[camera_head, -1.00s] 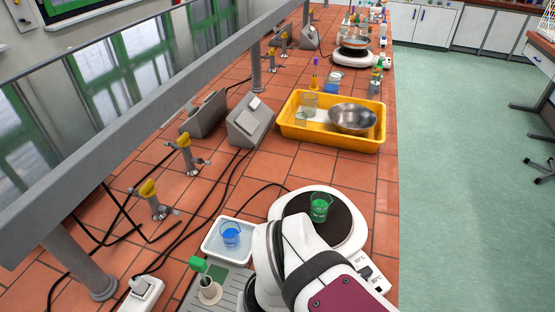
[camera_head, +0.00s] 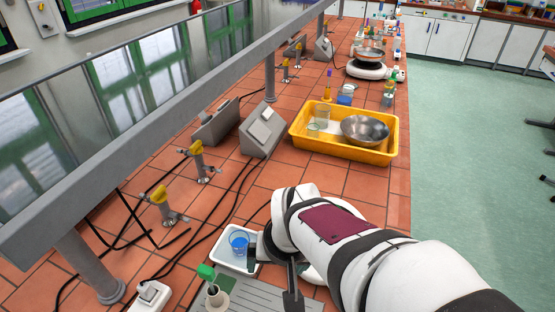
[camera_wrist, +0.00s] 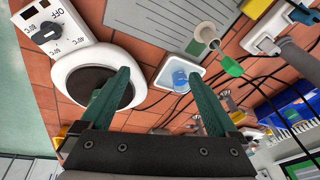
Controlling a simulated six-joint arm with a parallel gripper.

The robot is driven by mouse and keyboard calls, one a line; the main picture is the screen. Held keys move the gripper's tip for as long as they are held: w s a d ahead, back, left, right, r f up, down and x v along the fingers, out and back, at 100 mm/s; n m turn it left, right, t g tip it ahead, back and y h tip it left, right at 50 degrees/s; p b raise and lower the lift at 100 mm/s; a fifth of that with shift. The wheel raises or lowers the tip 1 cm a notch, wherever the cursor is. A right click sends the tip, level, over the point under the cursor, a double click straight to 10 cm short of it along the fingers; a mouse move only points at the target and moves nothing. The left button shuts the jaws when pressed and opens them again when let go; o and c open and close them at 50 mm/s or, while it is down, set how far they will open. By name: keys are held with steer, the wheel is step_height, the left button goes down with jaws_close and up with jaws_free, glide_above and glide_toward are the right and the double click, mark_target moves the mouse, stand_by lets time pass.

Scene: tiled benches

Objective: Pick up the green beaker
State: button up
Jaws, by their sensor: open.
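I cannot make out the green beaker in either current view; in the head view my arm covers most of the hotplate. In the wrist view the hotplate (camera_wrist: 72,62) shows its dark round top, partly behind my left finger. In the head view my gripper (camera_head: 271,276) is beside the white tray. A blue beaker (camera_head: 239,242) stands in the white tray (camera_head: 228,261); it also shows between the fingers in the wrist view (camera_wrist: 180,78).
A yellow tray (camera_head: 340,151) with glassware and a steel bowl (camera_head: 365,130) stands further back. A green-topped item (camera_head: 212,285) stands near the white tray. Gas taps (camera_head: 198,160), black cables and a long rail line the left side.

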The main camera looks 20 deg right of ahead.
steer(key=w+d+f+t+h, duration=0.2)
steer(key=w+d, duration=0.3)
steer(key=d, duration=0.2)
steer(key=w+d+f+t+h, duration=0.2)
steer(key=w+d+f, duration=0.1)
steer(key=w+d, duration=0.3)
steer(key=w+d+f+n+t+h, duration=0.1)
steer(key=w+d, duration=0.4)
steer(key=d, duration=0.5)
steer(key=shift+w+d+f+t+h, duration=0.1)
steer(key=shift+w+f+t+h, duration=0.15)
steer(key=shift+f, duration=0.15)
steer(key=shift+w+d+f+t+h, duration=0.1)
steer(key=shift+f+t+h, duration=0.05)
steer(key=shift+f+t, duration=0.15)
steer(key=shift+s+f+m+t+h, duration=0.3)
steer(key=shift+s+f+t+h, duration=0.05)
steer(key=shift+f+h, duration=0.15)
steer(key=s+a+m, duration=0.1)
steer(key=s+a+m+h, duration=0.1)
steer(key=s, duration=0.1)
steer(key=s+a+m, duration=0.1)
steer(key=s+a, duration=0.1)
steer(key=shift+r+h, duration=0.4)
steer(key=shift+s+d+m, duration=0.1)
steer(key=shift+s+m, duration=0.05)
steer(key=shift+m, duration=0.15)
steer(key=x, duration=0.4)
steer(key=shift+d, duration=0.1)
jaws_close()
